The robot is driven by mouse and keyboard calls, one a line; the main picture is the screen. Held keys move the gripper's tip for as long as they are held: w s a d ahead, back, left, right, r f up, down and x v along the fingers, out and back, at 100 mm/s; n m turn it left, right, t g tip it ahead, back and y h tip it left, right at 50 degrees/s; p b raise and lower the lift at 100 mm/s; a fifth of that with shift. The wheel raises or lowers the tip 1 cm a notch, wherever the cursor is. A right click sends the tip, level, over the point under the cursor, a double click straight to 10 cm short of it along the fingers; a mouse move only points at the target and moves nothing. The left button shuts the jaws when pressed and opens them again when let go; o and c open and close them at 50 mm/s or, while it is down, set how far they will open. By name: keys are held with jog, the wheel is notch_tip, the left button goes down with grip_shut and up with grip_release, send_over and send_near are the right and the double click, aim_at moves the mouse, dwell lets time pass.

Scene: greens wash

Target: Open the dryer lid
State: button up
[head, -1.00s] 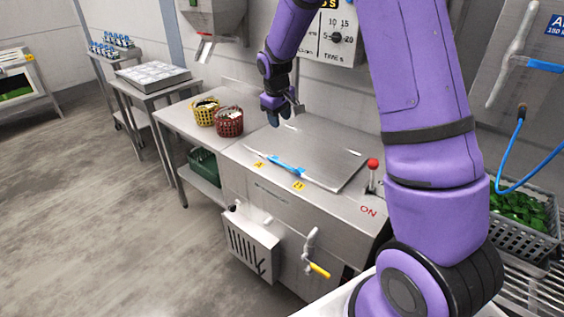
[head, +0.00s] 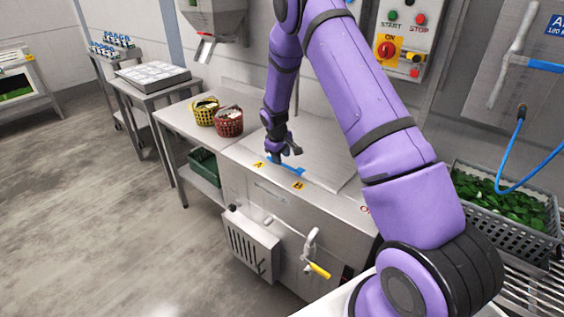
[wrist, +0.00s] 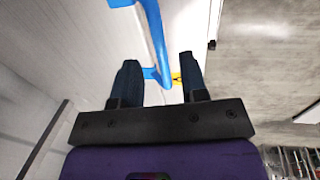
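The dryer lid (head: 325,160) is a flat steel panel lying shut on top of the steel dryer (head: 262,197). A blue bar handle (head: 290,170) runs along the lid's front edge. My gripper (head: 277,158) points down over the lid at the handle's left end. In the wrist view, my gripper (wrist: 158,85) is open, its two dark fingers apart. The blue handle (wrist: 155,35) shows beyond the fingertips, with one end between them. I cannot tell whether a finger touches it.
Yellow labels A (head: 259,164) and B (head: 298,186) sit on the dryer's front edge. A yellow basket (head: 204,110) and a red basket (head: 229,121) stand on the table at left. A grey crate of greens (head: 505,212) is at right. A control box (head: 403,38) hangs behind.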

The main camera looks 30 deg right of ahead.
jog(key=shift+w+d+f, duration=0.1)
jog(key=shift+d+f, duration=0.05)
jog(key=shift+f, duration=0.6)
jog(key=shift+d+f, duration=0.15)
jog(key=shift+f, duration=0.6)
grip_shut()
jog(key=shift+r, duration=0.1)
